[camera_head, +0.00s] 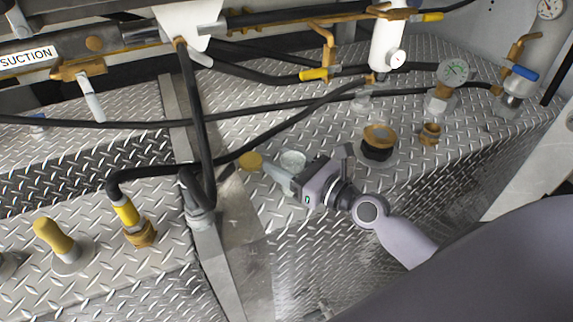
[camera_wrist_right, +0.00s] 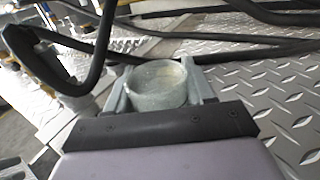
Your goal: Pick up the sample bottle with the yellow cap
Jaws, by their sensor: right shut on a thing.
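My right gripper (camera_head: 281,166) is low over the diamond-plate deck, its fingers pointing left. In the right wrist view, its two fingers (camera_wrist_right: 158,84) close around a grey, speckled round container (camera_wrist_right: 157,88). The container's pale round top also shows beside the near finger in the head view (camera_head: 293,159). A flat yellow disc (camera_head: 251,161) shows just past the fingertips. I cannot tell whether it is a bottle's cap or joins the held container. No yellow shows on the held container in the wrist view. My left gripper is not in view.
A black hose (camera_head: 196,130) and a metal divider (camera_head: 222,262) stand left of the gripper. A black fitting with a brass top (camera_head: 379,142) stands to the right. Gauges and valves line the back. Open plate (camera_head: 310,235) lies in front.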

